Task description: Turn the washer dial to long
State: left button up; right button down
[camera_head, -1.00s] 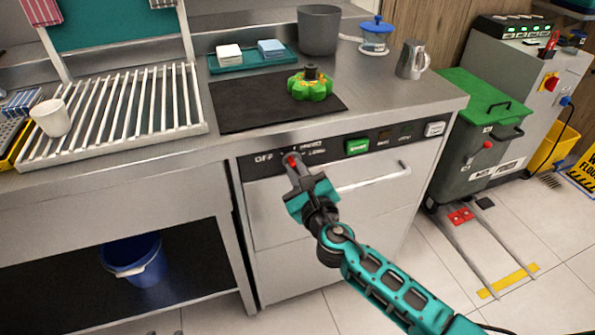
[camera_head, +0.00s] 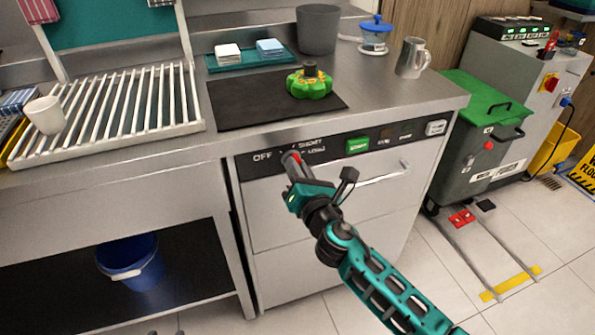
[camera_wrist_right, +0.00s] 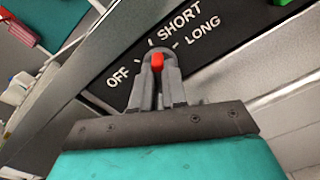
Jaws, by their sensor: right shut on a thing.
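The washer dial shows as a small red-marked knob (camera_head: 290,156) on the black control panel, and as a red piece (camera_wrist_right: 157,61) in the right wrist view. My right gripper (camera_head: 293,162) is shut on it, with a finger on each side in the wrist view (camera_wrist_right: 158,76). The fingers hide most of the dial, so I cannot tell exactly which mark it points to. In the wrist view the label OFF (camera_wrist_right: 118,77) is left of the dial, SHORT (camera_wrist_right: 180,23) is above and LONG (camera_wrist_right: 202,34) is to the upper right. My left gripper is not in view.
A green button (camera_head: 357,145) sits on the panel right of the dial. The washer door handle (camera_head: 382,175) is below the panel, close to my right wrist.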

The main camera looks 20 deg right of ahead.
jog(key=m+b, duration=0.1)
jog(key=m, duration=0.8)
jog(key=shift+f, duration=0.1)
jog(key=shift+m, duration=0.4)
jog(key=c, duration=1.2)
grip_release()
jog(key=shift+o, duration=0.2)
jog(key=s, duration=1.3)
jog(key=shift+d+b, duration=0.3)
